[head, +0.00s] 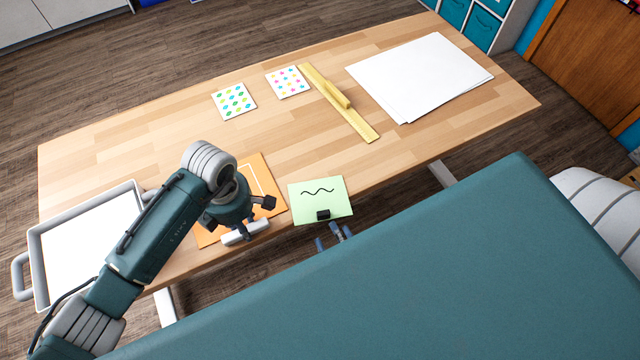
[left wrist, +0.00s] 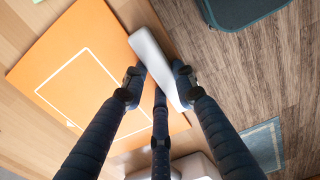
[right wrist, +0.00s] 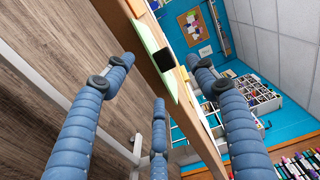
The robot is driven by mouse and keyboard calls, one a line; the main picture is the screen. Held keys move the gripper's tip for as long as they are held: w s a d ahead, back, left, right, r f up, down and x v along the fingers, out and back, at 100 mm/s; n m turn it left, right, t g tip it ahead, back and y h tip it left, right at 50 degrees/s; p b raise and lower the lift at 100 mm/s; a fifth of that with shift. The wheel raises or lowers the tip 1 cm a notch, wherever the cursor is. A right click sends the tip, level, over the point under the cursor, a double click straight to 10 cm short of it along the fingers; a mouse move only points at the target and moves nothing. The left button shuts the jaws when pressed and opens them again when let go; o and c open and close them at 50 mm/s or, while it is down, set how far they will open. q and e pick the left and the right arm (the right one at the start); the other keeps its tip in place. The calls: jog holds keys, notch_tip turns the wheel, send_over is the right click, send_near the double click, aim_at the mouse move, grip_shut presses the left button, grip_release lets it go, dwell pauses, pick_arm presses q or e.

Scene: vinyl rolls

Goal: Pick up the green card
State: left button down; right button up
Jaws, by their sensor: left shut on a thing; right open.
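The green card (head: 320,193), with a black wavy line, lies at the table's front edge with a black block (head: 323,214) on it. The card shows nearly edge-on in the right wrist view (right wrist: 151,47). My right gripper (head: 333,236) is open just off the table edge, in front of the card. In the right wrist view the card's edge and black block appear between the spread fingers, ahead of them; contact cannot be told. My left gripper (left wrist: 158,78) is shut on a white bar (left wrist: 154,56) at the orange card (left wrist: 82,62).
A white tray (head: 37,262) with grey handles is at the table's left end. Two dotted cards (head: 234,101), a yellow ruler with a grip (head: 340,103) and white sheets (head: 420,75) lie further back. The wooden table (head: 150,140) is bare in the middle.

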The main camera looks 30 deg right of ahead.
aim_at(326, 219)
jog(key=w, duration=0.5)
jog(key=shift+d, duration=0.15)
jog(key=c, duration=1.1)
